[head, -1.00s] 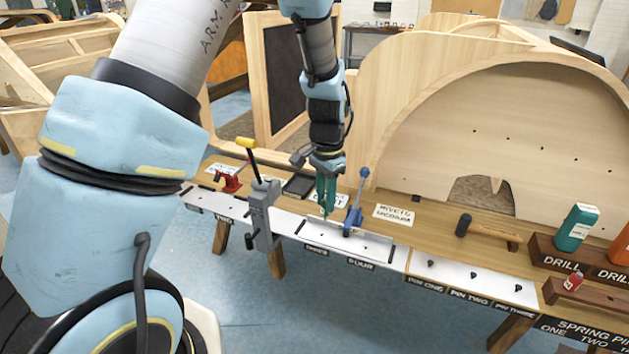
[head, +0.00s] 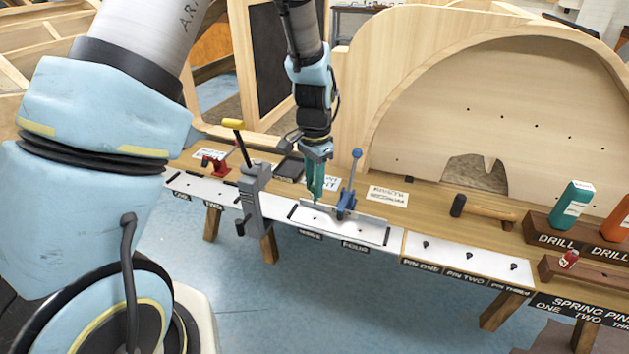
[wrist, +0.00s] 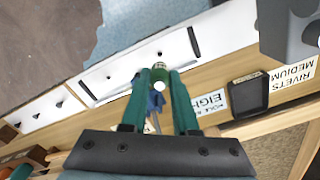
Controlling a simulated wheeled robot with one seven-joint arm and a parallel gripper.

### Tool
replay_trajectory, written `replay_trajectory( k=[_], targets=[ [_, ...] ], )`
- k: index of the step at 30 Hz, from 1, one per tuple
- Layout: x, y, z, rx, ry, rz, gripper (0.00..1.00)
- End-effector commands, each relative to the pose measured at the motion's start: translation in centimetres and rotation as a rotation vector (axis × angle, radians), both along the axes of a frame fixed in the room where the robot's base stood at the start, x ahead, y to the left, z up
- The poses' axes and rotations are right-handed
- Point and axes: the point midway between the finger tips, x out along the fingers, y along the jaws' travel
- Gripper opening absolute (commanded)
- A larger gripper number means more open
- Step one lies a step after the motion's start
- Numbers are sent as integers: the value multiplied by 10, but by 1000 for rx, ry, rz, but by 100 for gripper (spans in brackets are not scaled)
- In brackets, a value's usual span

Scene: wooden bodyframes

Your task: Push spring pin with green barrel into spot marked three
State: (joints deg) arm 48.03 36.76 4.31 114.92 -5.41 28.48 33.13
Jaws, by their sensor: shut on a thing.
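My gripper (head: 315,190) has teal fingers pointing down, above the white strip just left of the blue-handled clamp. In the wrist view the fingers (wrist: 161,72) are shut on a small spring pin with a green barrel (wrist: 159,67). A pale round end shows between the fingers; the pin's lower tip is hard to make out. The spot marked three (head: 310,236) is on the white strip's front edge, close below and left of the fingers. I cannot tell whether the pin touches the strip.
The blue-handled clamp (head: 346,198) stands close right of my gripper. A grey clamp with a yellow handle (head: 250,195) stands to the left. A metal plate (head: 350,225) lies on the strip.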

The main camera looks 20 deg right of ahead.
Motion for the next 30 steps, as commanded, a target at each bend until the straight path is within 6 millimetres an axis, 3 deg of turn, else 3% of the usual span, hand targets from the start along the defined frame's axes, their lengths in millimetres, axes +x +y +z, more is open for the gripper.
replay_trajectory(
  k=[10, 30],
  targets=[
    [0, 0, -32, 2, 1, 0, 0],
    [0, 0, -35, 1, 0, 0, 0]
  ],
)
